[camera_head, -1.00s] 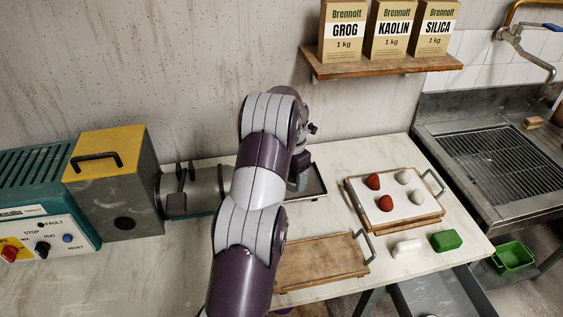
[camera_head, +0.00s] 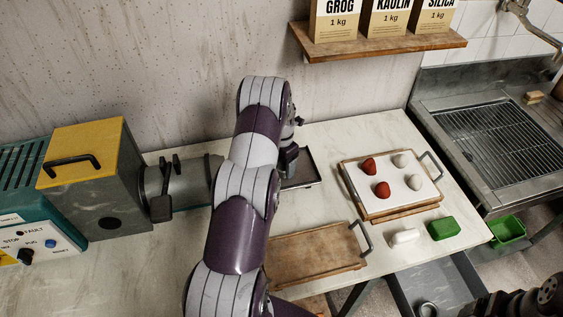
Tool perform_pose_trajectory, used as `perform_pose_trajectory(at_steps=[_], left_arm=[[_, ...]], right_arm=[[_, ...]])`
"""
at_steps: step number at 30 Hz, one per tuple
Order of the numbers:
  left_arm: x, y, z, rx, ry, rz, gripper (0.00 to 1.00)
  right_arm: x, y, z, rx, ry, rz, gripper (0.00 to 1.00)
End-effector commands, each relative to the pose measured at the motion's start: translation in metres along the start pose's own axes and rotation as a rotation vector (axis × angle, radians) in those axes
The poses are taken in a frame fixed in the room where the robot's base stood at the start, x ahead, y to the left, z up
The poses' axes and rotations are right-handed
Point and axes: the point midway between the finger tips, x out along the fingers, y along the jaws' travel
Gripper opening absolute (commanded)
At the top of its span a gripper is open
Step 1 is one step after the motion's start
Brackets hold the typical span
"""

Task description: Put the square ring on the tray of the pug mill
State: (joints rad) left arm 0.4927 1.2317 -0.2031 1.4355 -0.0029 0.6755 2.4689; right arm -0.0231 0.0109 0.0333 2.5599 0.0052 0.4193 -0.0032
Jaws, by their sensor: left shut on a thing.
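The pug mill has a yellow-topped grey box (camera_head: 88,185) and a grey barrel (camera_head: 180,185) at the left. Its dark shallow tray (camera_head: 311,169) lies on the table to the right of the barrel, partly behind my left arm. My left gripper (camera_head: 289,162) is at the tray, largely hidden by its own arm. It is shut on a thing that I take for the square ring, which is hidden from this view. Part of my right arm shows at the lower right corner; its jaws cannot be made out.
A wooden board with a handle (camera_head: 315,255) lies at the front. Behind it at the right, another board (camera_head: 378,213) bears red and pale lumps. A white block (camera_head: 404,236) and green block (camera_head: 444,229) lie nearby. An open drawer (camera_head: 435,280) below holds a grey ring (camera_head: 428,309).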

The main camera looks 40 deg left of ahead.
Motion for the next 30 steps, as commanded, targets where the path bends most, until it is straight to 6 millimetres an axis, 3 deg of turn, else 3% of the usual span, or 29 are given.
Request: perform_pose_trajectory(at_steps=[6, 7, 9, 21, 23, 30], left_arm=[[0.005, 0.0, 0.0, 0.0, 0.0, 0.0, 0.37], [0.005, 0.0, 0.0, 0.0, 0.0, 0.0, 0.75], [0.004, 0.0, 0.0, 0.0, 0.0, 0.0, 0.98], [-0.005, 0.0, 0.001, 0.0, -0.002, 0.001, 0.98], [-0.014, 0.001, 0.001, 0.0, -0.003, 0.003, 0.98], [-0.076, 0.001, 0.001, 0.0, -0.004, 0.003, 0.98]], right_arm=[[0.005, 0.0, 0.001, 0.0, 0.0, 0.0, 0.84], [0.004, 0.0, 0.001, 0.0, 0.0, 0.0, 0.84], [0.003, 0.0, 0.001, 0.0, 0.0, 0.0, 0.84], [0.002, 0.0, 0.0, 0.0, 0.0, 0.0, 0.84], [0.006, 0.0, 0.001, 0.0, 0.0, 0.0, 0.84], [0.021, 0.0, 0.003, 0.0, 0.0, 0.0, 0.84]])
